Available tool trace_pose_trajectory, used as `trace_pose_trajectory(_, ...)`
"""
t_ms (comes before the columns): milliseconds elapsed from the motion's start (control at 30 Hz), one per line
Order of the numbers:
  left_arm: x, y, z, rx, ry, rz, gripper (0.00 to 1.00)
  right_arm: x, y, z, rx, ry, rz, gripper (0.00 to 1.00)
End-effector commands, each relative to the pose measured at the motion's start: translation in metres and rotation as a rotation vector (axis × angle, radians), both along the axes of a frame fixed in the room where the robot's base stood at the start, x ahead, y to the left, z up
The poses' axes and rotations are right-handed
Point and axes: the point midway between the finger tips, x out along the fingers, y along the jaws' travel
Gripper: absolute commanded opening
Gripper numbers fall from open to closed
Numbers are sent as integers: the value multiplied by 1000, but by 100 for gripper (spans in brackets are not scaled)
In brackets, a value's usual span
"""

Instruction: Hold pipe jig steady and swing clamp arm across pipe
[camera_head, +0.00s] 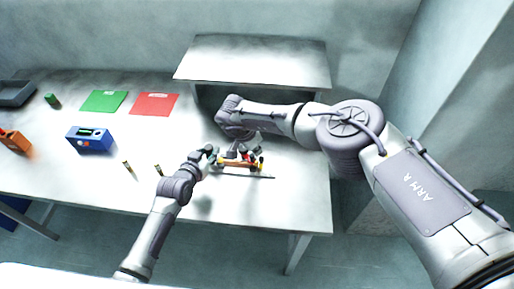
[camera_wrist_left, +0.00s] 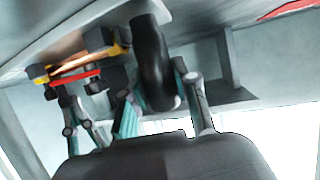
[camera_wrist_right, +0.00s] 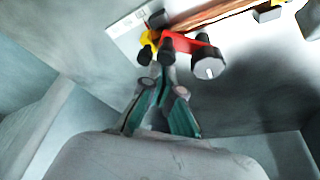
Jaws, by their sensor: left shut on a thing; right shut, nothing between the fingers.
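The pipe jig (camera_head: 228,168) stands near the table's front edge, with yellow parts and a copper pipe (camera_wrist_left: 84,60) along it. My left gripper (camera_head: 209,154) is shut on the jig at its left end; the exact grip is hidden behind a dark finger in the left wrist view. The red clamp arm (camera_wrist_right: 188,42) shows beside the pipe in the right wrist view, with a dark grey knob (camera_wrist_right: 208,66) at one end. My right gripper (camera_wrist_right: 156,55) is shut and empty, its tips close to the red arm. Whether they touch it, I cannot tell.
A raised shelf (camera_head: 255,65) stands behind the jig. A blue box (camera_head: 92,143), a green sheet (camera_head: 104,101), a red sheet (camera_head: 154,105), an orange block (camera_head: 14,140) and a dark tray (camera_head: 15,94) lie to the left.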

Motion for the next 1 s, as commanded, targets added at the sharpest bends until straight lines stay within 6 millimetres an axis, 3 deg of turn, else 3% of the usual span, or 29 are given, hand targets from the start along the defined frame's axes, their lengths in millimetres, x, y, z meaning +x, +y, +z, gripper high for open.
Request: trace_pose_trajectory(1000, 0, 0, -1, 0, 1, 0, 0, -8, 5, 0, 0, 1, 1, 0)
